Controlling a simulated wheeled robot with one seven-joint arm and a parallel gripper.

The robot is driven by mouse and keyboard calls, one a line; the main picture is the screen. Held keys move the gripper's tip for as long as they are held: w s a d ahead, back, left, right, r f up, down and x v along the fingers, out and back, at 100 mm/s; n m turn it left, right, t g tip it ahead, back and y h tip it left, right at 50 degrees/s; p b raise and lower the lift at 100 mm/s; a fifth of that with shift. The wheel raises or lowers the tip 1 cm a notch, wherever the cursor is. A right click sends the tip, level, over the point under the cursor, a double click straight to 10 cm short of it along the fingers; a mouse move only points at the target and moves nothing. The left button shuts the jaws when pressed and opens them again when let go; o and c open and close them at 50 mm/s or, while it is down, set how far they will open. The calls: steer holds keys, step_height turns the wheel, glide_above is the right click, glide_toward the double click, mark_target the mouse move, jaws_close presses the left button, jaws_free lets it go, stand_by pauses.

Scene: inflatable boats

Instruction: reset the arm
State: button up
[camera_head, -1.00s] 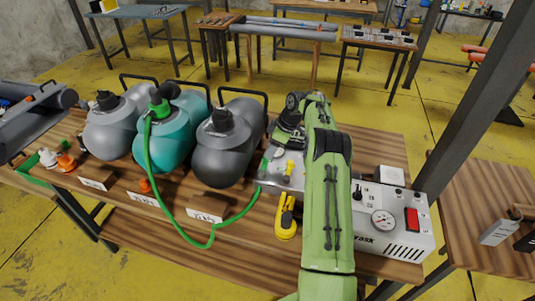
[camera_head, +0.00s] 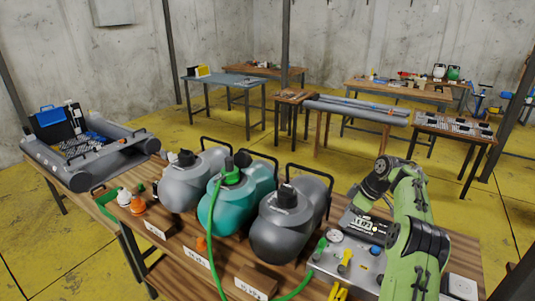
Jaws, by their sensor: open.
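My green arm (camera_head: 412,215) rises at the lower right, over the right part of the wooden bench. It is bent at the top, and its dark wrist end turns down to the left. My gripper (camera_head: 362,212) is at that end, above a metal valve panel (camera_head: 345,268). Its jaws are open, but the fingers are hard to make out against the dark parts behind. I see nothing held in it.
Grey, teal (camera_head: 228,205) and dark grey (camera_head: 288,225) tanks stand left of the arm. A green hose (camera_head: 212,250) runs from the teal one. A grey inflatable boat (camera_head: 85,155) lies far left. Work tables (camera_head: 225,82) stand behind. Yellow floor between is open.

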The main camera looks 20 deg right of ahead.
steer(key=s+a+r+m+h, duration=0.1)
steer(key=s+a+r, duration=0.2)
steer(key=a+r, duration=0.6)
steer(key=s+a+r+m+h, duration=0.15)
steer(key=s+a+r, duration=0.35)
steer(key=a, duration=0.6)
steer(key=s+a+r+m, duration=0.3)
steer(key=s+a, duration=0.3)
steer(key=s, duration=0.5)
steer(key=s+a+f+m+t, duration=0.1)
steer(key=s+f, duration=0.1)
steer(key=s, duration=0.5)
steer(key=s+f+m+t, duration=0.1)
steer(key=s+f+m, duration=0.1)
steer(key=s, duration=0.4)
steer(key=shift+s+a+f, duration=0.35)
steer(key=shift+a+f, duration=0.05)
steer(key=shift+f, duration=0.15)
